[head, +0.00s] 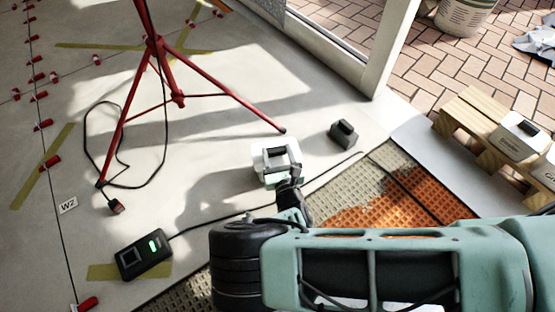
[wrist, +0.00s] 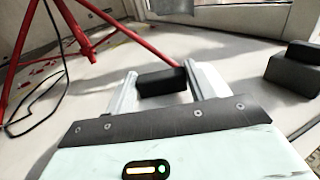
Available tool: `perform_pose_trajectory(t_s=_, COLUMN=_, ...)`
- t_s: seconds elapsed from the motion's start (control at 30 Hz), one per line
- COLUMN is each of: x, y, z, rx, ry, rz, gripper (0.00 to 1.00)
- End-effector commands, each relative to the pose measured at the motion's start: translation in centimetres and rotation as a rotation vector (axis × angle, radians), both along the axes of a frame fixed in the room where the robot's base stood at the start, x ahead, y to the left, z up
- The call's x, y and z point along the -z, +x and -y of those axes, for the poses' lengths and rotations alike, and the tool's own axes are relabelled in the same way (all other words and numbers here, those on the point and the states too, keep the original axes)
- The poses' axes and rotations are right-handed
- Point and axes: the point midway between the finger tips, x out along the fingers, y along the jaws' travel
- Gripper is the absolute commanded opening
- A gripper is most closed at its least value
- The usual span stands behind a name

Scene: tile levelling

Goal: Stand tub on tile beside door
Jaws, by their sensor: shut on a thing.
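My gripper (head: 276,146) is out over the pale tile floor in the middle of the head view. In the wrist view its two pale fingers (wrist: 161,70) are shut on the black grip of the tub (wrist: 162,83). The tub's body is mostly hidden by my gripper, and I cannot tell whether it touches the floor. The large grey tile (head: 330,108) lies around and beyond my gripper. The door frame (head: 393,50) stands beyond it, up and to the right.
A black block (head: 343,132) sits right of my gripper. A red tripod (head: 155,65) stands left, one foot near my gripper. A cable crosses the floor from a black device (head: 143,257). An orange adhesive bed (head: 400,185) lies right, before a wooden pallet (head: 465,125) with white tubs (head: 519,137).

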Motion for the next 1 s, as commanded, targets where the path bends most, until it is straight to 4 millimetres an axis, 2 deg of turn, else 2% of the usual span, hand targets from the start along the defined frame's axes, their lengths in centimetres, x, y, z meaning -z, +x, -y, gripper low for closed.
perform_pose_trajectory(t_s=0.03, x=1.07, y=0.07, z=-0.02, rx=0.0, ry=0.002, rz=0.004, gripper=0.0)
perform_pose_trajectory(t_s=0.1, x=1.57, y=0.07, z=-0.07, rx=-0.001, ry=0.002, rz=0.005, gripper=0.0)
perform_pose_trajectory(t_s=0.5, x=1.73, y=0.06, z=-0.03, rx=-0.001, ry=0.002, rz=0.005, gripper=0.0)
perform_pose_trajectory(t_s=0.53, x=1.86, y=0.01, z=0.01, rx=0.0, ry=0.0, rz=0.001, gripper=0.6)
perform_pose_trajectory(t_s=0.6, x=1.83, y=0.01, z=0.01, rx=0.0, ry=0.0, rz=0.001, gripper=0.76)
perform_pose_trajectory(t_s=1.0, x=1.5, y=-0.07, z=-0.12, rx=0.0, ry=0.001, rz=0.0, gripper=0.76)
